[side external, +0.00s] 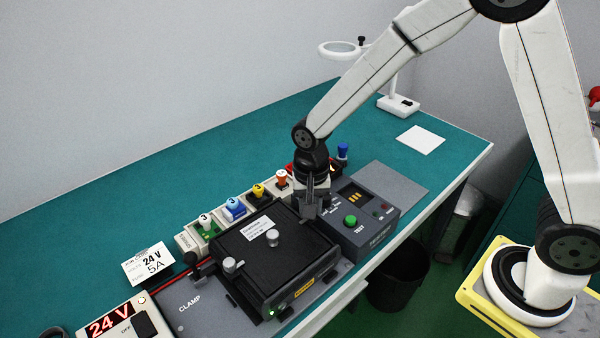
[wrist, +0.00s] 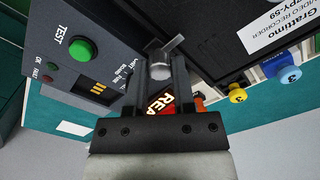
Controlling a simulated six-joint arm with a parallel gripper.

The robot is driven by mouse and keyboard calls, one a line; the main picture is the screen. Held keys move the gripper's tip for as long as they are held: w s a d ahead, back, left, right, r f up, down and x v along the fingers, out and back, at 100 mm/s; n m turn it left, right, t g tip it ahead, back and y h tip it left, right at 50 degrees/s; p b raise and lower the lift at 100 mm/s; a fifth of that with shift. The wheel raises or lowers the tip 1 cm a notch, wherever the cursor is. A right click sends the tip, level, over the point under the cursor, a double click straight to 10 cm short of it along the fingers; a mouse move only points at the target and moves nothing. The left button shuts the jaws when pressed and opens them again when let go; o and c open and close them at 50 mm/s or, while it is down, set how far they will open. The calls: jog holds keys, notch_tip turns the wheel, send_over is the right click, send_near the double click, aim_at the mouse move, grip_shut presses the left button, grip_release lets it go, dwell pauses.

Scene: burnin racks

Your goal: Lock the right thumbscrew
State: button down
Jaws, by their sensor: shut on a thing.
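The black video recorder (side external: 285,258) sits in the grey clamp fixture (side external: 190,302). My gripper (side external: 308,212) points down at the recorder's right edge, beside the tester. In the wrist view my gripper (wrist: 163,66) is shut on a silver round knob, the right thumbscrew (wrist: 160,71), which sits between the fingertips with a flat metal tab beside it. In the side view the fingers hide this thumbscrew. Two other silver knobs show there, a left one (side external: 231,265) and a middle one (side external: 272,239). I cannot tell how far the held thumbscrew is turned.
The tester (side external: 360,215) with a green TEST button (side external: 350,222) stands close on the right. Several coloured numbered plugs, including a yellow one (side external: 258,190), line the back of the recorder. A 24 V supply (side external: 125,322) is at front left. The rear bench is mostly clear.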

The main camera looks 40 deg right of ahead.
dwell(0.4)
jog(key=shift+c, duration=2.2)
grip_release()
jog(key=shift+r, duration=0.1)
jog(key=shift+r, duration=3.85)
jog(key=shift+d, duration=0.1)
jog(key=s+d+f+n+t, duration=0.2)
jog(key=s+d+f+n, duration=0.1)
jog(key=s+d+n, duration=0.4)
jog(key=s+d, duration=0.3)
jog(key=shift+s+n+t, duration=0.3)
jog(key=shift+s, duration=0.05)
